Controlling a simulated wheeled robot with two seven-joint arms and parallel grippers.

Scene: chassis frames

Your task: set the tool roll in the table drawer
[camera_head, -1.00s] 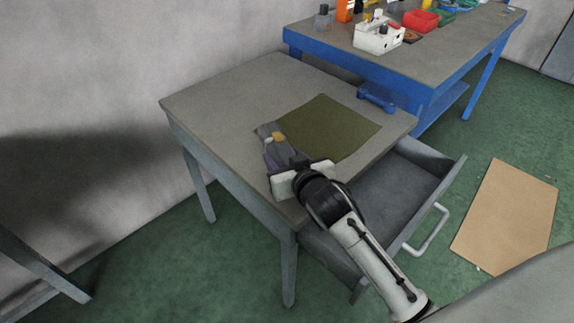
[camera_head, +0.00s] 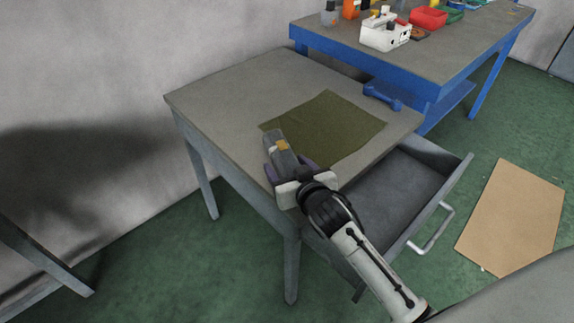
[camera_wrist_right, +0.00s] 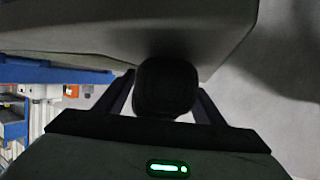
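The tool roll (camera_head: 279,146), a grey cylinder with an orange-yellow patch, is between the fingers of my right gripper (camera_head: 290,169) at the table's front edge. The gripper is shut on it; its near end is hidden by the gripper. In the right wrist view a dark rounded end (camera_wrist_right: 167,87) fills the space between the fingers. I cannot tell whether the roll touches the tabletop. The grey table (camera_head: 225,95) has its drawer (camera_head: 400,190) pulled open at the right, and the visible part inside is empty. My left gripper is out of view.
An olive mat (camera_head: 330,125) lies flat on the tabletop behind the roll. A blue workbench (camera_head: 440,60) with bins and a white caddy (camera_head: 385,33) stands behind. The drawer handle (camera_head: 432,230) sticks out over the floor. A cardboard sheet (camera_head: 512,215) lies on the green floor at right.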

